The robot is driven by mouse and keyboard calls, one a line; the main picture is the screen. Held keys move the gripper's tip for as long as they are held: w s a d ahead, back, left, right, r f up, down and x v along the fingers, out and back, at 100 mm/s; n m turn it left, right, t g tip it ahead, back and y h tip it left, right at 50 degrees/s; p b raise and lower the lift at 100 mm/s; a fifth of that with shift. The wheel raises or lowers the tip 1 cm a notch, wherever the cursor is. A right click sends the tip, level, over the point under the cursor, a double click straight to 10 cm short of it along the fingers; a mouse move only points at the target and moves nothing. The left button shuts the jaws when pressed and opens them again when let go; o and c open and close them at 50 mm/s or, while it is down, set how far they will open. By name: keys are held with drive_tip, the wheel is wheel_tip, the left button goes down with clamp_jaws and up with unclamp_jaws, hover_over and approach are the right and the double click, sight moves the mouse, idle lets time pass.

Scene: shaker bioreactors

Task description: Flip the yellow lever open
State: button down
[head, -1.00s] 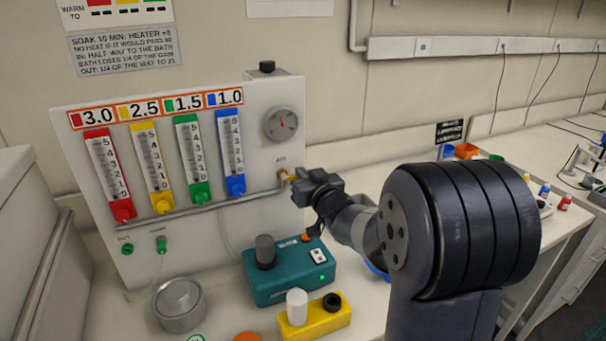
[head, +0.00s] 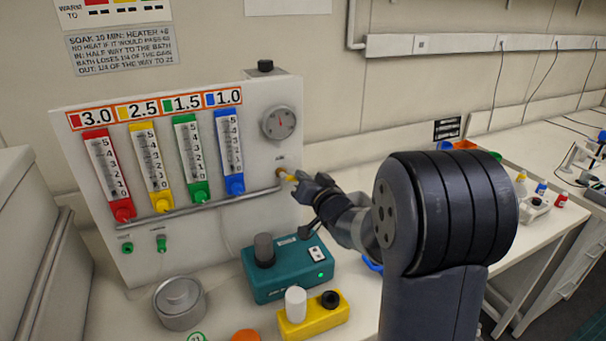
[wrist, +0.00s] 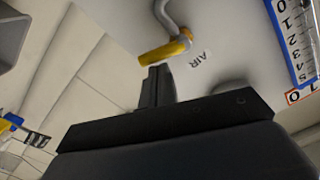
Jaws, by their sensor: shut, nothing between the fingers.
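The yellow lever (wrist: 165,50) is a short bar on a grey pipe fitting beside the "AIR" label, on the white panel (head: 262,190). In the head view the lever (head: 289,177) shows at the panel's lower right edge, partly hidden by my gripper. My gripper (head: 305,180) is shut and empty, with its fingertips at the lever. In the wrist view the shut fingers (wrist: 155,72) end just below the lever's bar; I cannot tell whether they touch it.
The panel carries red, yellow, green and blue flow tubes and a round gauge (head: 279,123). A teal device (head: 285,275), a yellow block (head: 312,318) and a metal pot (head: 179,303) stand on the bench below.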

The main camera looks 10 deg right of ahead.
drive_tip(key=f+m, duration=0.1)
drive_tip(key=m, duration=0.2)
drive_tip(key=f+m, duration=0.1)
drive_tip(key=m, duration=0.3)
drive_tip(key=a+f+m, duration=0.1)
drive_tip(key=m, duration=0.2)
drive_tip(key=shift+s+f, duration=0.1)
drive_tip(key=shift+f, duration=0.1)
